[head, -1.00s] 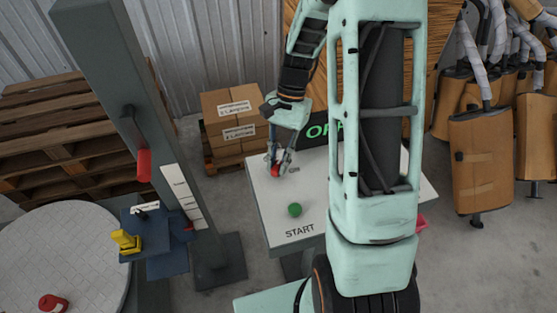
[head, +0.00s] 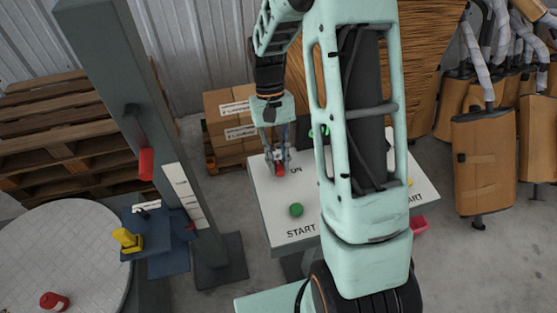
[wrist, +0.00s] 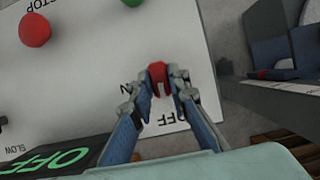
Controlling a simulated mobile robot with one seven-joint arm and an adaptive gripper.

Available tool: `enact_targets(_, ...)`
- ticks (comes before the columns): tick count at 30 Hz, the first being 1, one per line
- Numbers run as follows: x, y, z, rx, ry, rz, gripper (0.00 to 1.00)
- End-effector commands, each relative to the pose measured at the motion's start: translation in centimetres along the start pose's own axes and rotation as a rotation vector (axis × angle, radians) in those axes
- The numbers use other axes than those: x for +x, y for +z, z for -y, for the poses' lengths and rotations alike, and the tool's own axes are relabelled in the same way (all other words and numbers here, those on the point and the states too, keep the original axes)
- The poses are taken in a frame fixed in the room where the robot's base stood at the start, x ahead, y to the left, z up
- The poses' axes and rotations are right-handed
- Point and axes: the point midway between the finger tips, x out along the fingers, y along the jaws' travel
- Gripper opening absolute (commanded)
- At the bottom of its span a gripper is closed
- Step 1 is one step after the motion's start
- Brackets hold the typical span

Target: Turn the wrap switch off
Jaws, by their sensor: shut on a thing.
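The red switch (head: 280,170) sits near the back left corner of the white panel (head: 265,205), close to an ON label. My gripper (head: 279,161) reaches down onto it from behind. In the wrist view, the red switch handle (wrist: 157,72) lies between the fingertips of my gripper (wrist: 159,84), which are closed on its two sides. Lettering by the fingers is partly hidden. A black display (wrist: 50,160) with green OFF letters shows at the lower left of the wrist view; my arm hides most of it in the head view.
A green START button (head: 296,210) is nearer the front of the panel. A red STOP button (wrist: 34,30) shows in the wrist view. A grey post (head: 150,130) with a red handle (head: 146,164) stands left of the panel. Cartons (head: 228,115) stand behind.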

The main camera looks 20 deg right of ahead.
Motion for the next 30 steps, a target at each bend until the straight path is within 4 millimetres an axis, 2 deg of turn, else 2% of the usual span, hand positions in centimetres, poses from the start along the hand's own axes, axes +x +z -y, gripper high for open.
enact_targets(16, -0.13, -0.08, 0.04, -0.024, 0.01, -0.004, 0.0)
enact_targets(17, -0.13, -0.08, 0.04, -0.024, 0.01, -0.004, 0.18)
enact_targets(21, -0.1, -0.05, 0.04, -0.023, 0.009, -0.003, 0.33)
enact_targets(30, -0.18, -0.04, 0.03, -0.021, 0.009, -0.002, 0.33)
